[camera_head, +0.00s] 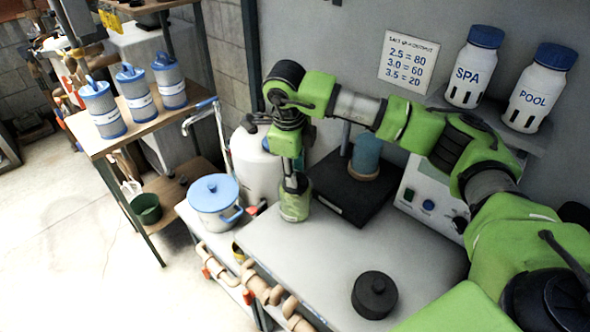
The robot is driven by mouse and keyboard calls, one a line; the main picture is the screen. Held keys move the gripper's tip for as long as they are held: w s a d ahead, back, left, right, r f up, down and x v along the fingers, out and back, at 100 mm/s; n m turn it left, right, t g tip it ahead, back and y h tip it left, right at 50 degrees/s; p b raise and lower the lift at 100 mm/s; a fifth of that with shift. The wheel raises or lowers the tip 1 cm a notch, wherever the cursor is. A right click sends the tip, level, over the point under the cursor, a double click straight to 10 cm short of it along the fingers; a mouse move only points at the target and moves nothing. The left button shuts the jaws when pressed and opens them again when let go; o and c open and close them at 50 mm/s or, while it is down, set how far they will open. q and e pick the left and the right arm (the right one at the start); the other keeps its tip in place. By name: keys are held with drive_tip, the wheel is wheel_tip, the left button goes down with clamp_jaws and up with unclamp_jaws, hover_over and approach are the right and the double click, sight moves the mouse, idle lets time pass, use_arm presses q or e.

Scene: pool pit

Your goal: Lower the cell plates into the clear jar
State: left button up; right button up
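A clear jar (295,207) with a greenish tint stands upright near the back left edge of the grey bench top. My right arm comes in from the right, arches over the bench and bends down at the left. My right gripper (294,184) points down at the mouth of this jar. Its fingertips are too small and too covered to show whether they are open or shut. I cannot make out the cell plates; any in the gripper or jar are hidden or blurred. My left gripper is not in view.
A black round lid (374,296) lies on the bench front. Behind are a black stand (340,205) with a bluish cylinder (366,153) and a white control box (425,200). A blue-lidded pot (214,205) stands left of the jar. The bench middle is clear.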

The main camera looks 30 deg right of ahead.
wheel_tip(320, 180, up, 12)
drive_tip(key=s+a, duration=0.1)
drive_tip(key=shift+s+a, duration=0.3)
drive_tip(key=shift+a, duration=0.05)
